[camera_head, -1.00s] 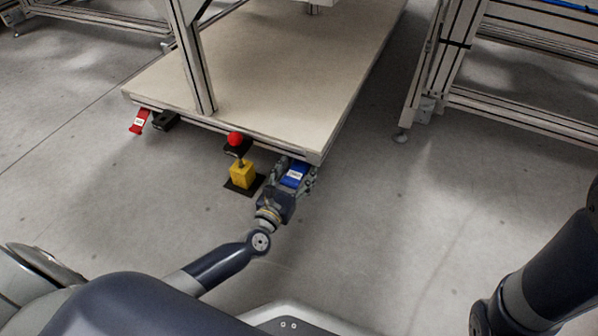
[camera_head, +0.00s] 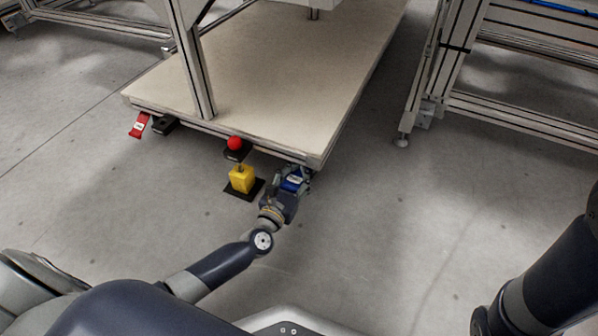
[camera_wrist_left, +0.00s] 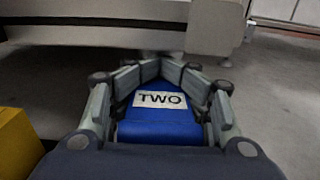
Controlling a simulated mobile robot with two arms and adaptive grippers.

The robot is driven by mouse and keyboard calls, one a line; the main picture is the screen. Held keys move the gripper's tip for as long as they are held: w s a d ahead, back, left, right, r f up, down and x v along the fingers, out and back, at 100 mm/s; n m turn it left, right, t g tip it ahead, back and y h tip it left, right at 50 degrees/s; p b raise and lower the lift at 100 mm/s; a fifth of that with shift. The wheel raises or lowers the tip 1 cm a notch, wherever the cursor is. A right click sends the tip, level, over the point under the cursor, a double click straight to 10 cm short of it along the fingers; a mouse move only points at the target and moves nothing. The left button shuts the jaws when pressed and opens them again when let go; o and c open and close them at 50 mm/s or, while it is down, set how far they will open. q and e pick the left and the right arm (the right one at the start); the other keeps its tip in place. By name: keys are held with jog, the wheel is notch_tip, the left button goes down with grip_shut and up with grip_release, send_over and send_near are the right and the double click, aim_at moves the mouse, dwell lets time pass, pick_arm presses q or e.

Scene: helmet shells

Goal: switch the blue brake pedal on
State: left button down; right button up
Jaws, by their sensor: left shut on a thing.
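The blue brake pedal (camera_head: 292,182) is at the near right corner of the low cart, just under its edge. In the left wrist view the blue pedal (camera_wrist_left: 160,122) carries a white label reading TWO. My left gripper (camera_head: 291,178) is over the pedal; in the left wrist view its fingers (camera_wrist_left: 160,72) are closed together above and beyond the label, with the pedal below and between them. The fingertips touch each other or something thin at the pedal's far end; I cannot tell which. My right gripper is out of view; only part of my right arm shows.
The cart deck (camera_head: 265,70) is flat and beige. A red pedal (camera_head: 139,125) is at its left corner. A metal frame (camera_head: 520,120) stands at right. Floor between is clear.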

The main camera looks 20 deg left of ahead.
pick_arm(q)
jog(key=shift+a+f+t, duration=0.1)
jog(key=shift+a+t, duration=0.1)
jog(key=shift+t, duration=0.1)
jog(key=shift+d+f+t, duration=0.1)
jog(key=shift+f+t, duration=0.1)
jog(key=shift+t, duration=0.9)
jog(key=c, duration=1)
grip_release()
jog(key=shift+o, duration=0.2)
